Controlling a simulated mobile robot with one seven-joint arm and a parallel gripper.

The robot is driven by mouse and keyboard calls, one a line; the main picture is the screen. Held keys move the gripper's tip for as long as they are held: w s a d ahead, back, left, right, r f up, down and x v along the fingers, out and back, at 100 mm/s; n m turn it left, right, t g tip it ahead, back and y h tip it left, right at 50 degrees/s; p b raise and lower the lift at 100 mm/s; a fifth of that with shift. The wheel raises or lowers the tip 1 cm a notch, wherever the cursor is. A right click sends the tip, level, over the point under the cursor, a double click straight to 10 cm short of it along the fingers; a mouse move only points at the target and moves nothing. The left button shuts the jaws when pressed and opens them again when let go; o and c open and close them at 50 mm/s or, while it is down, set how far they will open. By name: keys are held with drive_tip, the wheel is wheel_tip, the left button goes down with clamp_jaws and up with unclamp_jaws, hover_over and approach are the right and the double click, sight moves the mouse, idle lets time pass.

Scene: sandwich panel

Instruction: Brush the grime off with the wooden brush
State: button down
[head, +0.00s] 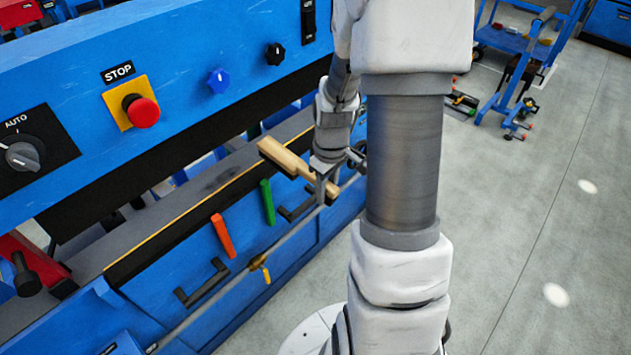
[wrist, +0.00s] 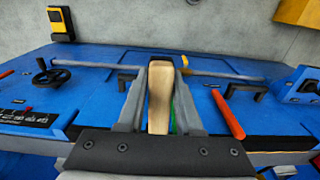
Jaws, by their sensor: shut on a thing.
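The wooden brush (head: 284,157) is held by my gripper (head: 328,188) in front of the blue machine, above its front ledge. My gripper is shut on its pale handle. In the wrist view the brush (wrist: 160,98) lies between the two fingers of my gripper (wrist: 160,75). A dark smudge, which may be the grime (head: 218,180), shows on the grey ledge (head: 165,212) left of the brush. The brush head appears apart from it.
The machine's upper panel (head: 180,75) overhangs the ledge, with a red stop button (head: 143,112) and knobs. Orange (head: 222,236) and green (head: 267,201) handles and a long rail (head: 215,310) are on the front. Open floor (head: 540,230) lies to the right.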

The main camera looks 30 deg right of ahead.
drive_tip(key=s+d, duration=0.2)
drive_tip(key=s, duration=0.5)
drive_tip(key=shift+d+r+p, duration=0.15)
drive_tip(key=shift+r+p, duration=0.2)
drive_tip(key=shift+s, duration=0.1)
